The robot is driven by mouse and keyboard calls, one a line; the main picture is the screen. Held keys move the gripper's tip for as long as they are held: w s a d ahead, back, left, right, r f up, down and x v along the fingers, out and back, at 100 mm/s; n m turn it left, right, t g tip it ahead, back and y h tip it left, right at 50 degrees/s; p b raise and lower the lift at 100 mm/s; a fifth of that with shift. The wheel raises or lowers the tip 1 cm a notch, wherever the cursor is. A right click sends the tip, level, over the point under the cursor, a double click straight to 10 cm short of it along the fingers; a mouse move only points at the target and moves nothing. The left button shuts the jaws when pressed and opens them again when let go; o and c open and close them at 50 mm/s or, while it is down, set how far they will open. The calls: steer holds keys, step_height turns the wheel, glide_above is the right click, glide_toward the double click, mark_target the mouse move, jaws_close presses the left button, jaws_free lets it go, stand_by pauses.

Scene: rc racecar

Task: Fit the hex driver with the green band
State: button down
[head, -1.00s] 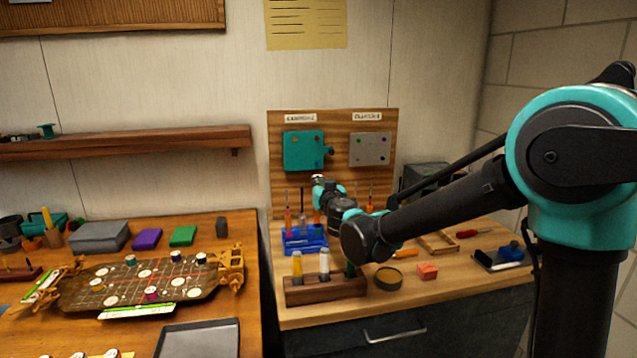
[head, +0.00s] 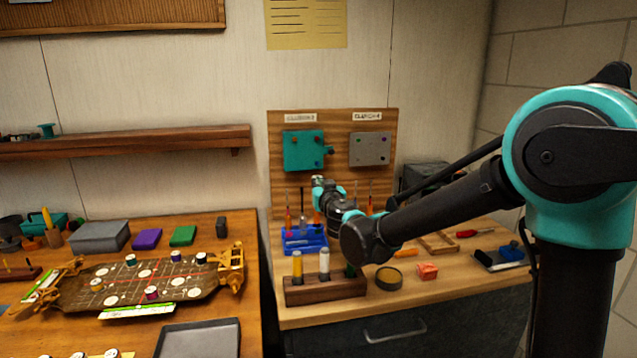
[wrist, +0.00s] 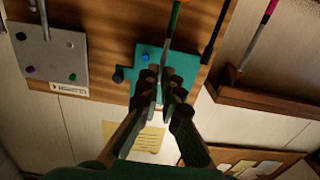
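The teal plate (wrist: 182,68) is behind the fingers. In the head view the teal plate (head: 303,150) hangs on the wooden board, above my wrist, and my arm hides the fingertips. An orange handle (head: 317,215) shows beside my wrist.
A blue rack (head: 315,250) with upright drivers stands below the board. A wooden block (head: 300,295) holds yellow, white and green handles. A grey plate (head: 370,149) hangs right of the teal one. A black shaft (wrist: 215,30) stands close beside the driver. The car chassis (head: 120,285) lies left.

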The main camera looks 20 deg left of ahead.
steer(key=shift+f, duration=1.55)
steer(key=shift+s+d+f, duration=0.1)
steer(key=shift+f, duration=0.3)
steer(key=c, duration=1.6)
jaws_free()
steer(key=shift+c, duration=0.2)
steer(key=v, duration=0.8)
steer(key=shift+r, duration=0.1)
